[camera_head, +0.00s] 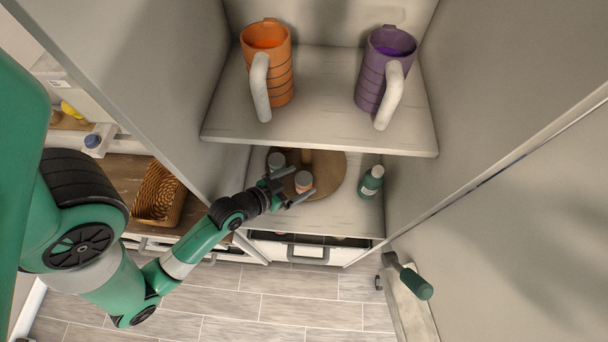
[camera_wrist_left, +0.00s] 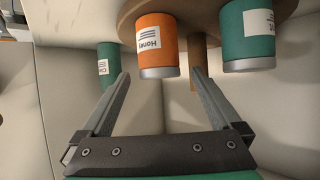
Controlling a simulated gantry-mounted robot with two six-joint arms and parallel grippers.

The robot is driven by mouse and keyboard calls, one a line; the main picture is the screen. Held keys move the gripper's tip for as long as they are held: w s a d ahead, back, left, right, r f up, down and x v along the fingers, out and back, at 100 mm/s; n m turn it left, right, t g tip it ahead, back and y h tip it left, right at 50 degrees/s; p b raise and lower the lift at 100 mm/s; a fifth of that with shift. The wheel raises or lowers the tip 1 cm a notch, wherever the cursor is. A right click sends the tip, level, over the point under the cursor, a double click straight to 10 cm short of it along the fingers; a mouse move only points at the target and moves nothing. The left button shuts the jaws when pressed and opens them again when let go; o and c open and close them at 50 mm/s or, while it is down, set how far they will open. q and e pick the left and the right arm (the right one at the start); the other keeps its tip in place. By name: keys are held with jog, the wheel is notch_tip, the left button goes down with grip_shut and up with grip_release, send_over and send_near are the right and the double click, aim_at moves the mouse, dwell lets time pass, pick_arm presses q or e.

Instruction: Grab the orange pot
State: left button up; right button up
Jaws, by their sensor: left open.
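The orange pot (camera_head: 304,180) has a light lid and stands on a round brown turntable (camera_head: 334,168) on the lower shelf. In the left wrist view the orange pot (camera_wrist_left: 155,38) has a white label and a grey band. My left gripper (camera_head: 300,187) is open and empty, at the turntable's front. In the left wrist view its fingertips (camera_wrist_left: 161,74) lie on either side of the orange pot's near end; I see no clear contact. My right gripper is not in view.
Green pots (camera_wrist_left: 243,42) (camera_wrist_left: 107,62) flank the orange one, and a wooden post (camera_wrist_left: 198,52) stands beside it. A green bottle (camera_head: 371,182) is at the shelf's right. Above, the upper shelf (camera_head: 325,115) holds an orange mug (camera_head: 278,78) and a purple mug (camera_head: 373,82). Cabinet walls close both sides.

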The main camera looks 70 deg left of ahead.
aim_at(311, 176)
pick_arm(q)
jog(key=x, duration=0.5)
jog(key=shift+w+a+f+p, duration=0.1)
jog(key=shift+w+a+p, duration=0.05)
jog(key=shift+w+p, duration=0.2)
jog(key=c, duration=1.5)
grip_shut()
